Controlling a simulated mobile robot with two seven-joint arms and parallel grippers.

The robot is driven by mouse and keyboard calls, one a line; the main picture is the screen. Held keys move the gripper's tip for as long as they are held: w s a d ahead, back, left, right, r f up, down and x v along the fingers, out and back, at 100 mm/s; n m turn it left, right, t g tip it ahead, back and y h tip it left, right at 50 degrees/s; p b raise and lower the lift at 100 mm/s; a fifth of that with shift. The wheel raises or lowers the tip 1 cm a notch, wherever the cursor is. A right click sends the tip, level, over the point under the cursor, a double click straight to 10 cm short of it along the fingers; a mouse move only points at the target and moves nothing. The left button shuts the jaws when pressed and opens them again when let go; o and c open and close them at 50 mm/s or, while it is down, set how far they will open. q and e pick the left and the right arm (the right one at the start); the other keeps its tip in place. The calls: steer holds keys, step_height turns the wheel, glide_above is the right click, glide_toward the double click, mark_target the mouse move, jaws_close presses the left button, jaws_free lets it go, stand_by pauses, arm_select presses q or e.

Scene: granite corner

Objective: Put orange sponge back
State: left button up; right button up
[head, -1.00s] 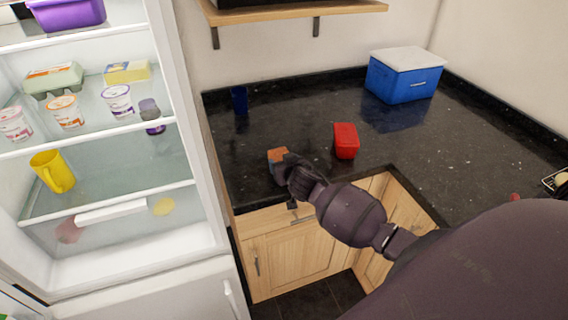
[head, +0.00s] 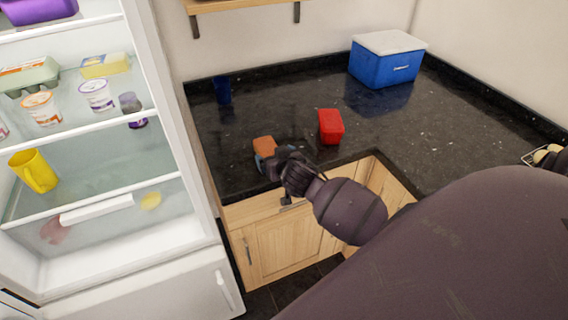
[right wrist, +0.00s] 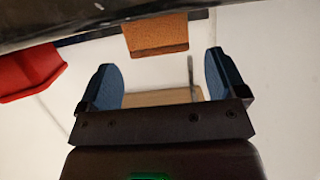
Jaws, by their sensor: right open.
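The orange sponge (head: 264,143) rests on the black granite counter near its front edge. In the right wrist view the sponge (right wrist: 155,36) is at the top centre, beyond the fingertips and roughly in line with the gap between them. My right gripper (head: 268,159) is just in front of the sponge in the head view. Its two blue fingers stand wide apart in the right wrist view (right wrist: 162,75), with nothing between them. My left gripper is not in view.
A red container (head: 331,127) stands on the counter right of the sponge. A blue cooler with a white lid (head: 386,62) and a dark blue cup (head: 222,92) are farther back. An open fridge (head: 110,165) with food and a yellow mug (head: 36,171) is at left.

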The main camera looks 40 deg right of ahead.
steer(key=v, duration=0.7)
steer(key=s+a+f+n+g+y, duration=0.1)
steer(key=s+a+f, duration=0.2)
steer(key=s+f, duration=0.3)
steer(key=s+a+f+n+y, duration=0.2)
steer(key=s+a+f, duration=0.2)
steer(key=s, duration=0.9)
step_height(320, 180, down, 3)
steer(key=shift+a+f+n+g, duration=0.2)
steer(key=shift+a+n+g, duration=0.1)
steer(key=shift+a+g, duration=0.1)
